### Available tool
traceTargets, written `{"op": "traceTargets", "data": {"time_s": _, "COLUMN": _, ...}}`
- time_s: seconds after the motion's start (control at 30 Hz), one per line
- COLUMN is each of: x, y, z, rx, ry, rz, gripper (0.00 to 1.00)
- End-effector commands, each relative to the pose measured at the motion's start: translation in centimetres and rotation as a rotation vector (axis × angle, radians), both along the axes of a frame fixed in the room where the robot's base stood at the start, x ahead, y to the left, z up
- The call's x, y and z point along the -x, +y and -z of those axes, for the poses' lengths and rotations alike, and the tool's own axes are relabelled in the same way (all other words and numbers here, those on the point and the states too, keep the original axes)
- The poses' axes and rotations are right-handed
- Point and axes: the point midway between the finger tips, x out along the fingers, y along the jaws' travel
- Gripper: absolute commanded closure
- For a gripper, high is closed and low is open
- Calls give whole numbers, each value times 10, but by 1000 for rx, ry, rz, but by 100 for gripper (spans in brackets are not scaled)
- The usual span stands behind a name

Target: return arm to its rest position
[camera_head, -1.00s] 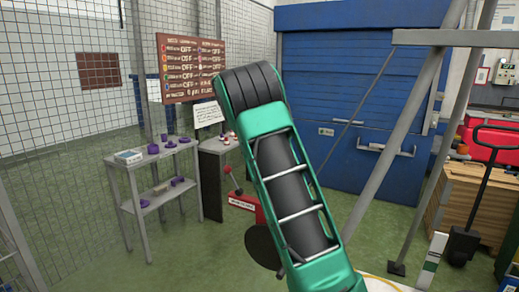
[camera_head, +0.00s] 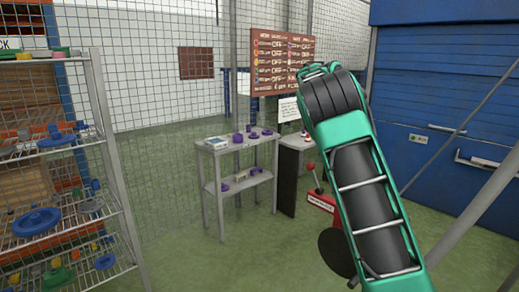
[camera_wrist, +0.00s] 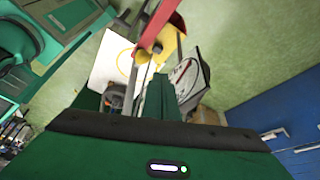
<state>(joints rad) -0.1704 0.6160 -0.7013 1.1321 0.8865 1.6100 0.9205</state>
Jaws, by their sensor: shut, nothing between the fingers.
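My arm (camera_head: 372,195), green with black sleeves and silver bars, stands bent up in the right half of the head view. Its black joint is at the top. The head view does not show my gripper. In the wrist view my gripper (camera_wrist: 158,98) shows in part as green and dark pieces above the broad green wrist housing. It is shut with nothing seen held in it. Its fingertips are hard to make out.
A grey stand (camera_head: 222,152) with purple parts is left of my arm. A wire shelf (camera_head: 70,148) with blue and green discs is far left.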

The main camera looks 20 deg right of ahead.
Motion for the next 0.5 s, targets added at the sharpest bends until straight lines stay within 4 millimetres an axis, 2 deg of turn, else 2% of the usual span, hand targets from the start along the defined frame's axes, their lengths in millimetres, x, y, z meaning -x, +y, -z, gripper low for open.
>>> {"op": "traceTargets", "data": {"time_s": 0.17, "x": 12, "y": -6, "z": -1, "rx": -20, "ry": 10, "rz": -23, "gripper": 100}}
{"op": "traceTargets", "data": {"time_s": 0.27, "x": 36, "y": -16, "z": -2, "rx": -63, "ry": 31, "rz": -78, "gripper": 100}}
{"op": "traceTargets", "data": {"time_s": 0.5, "x": 117, "y": -29, "z": 8, "rx": -211, "ry": 84, "rz": -328, "gripper": 100}}
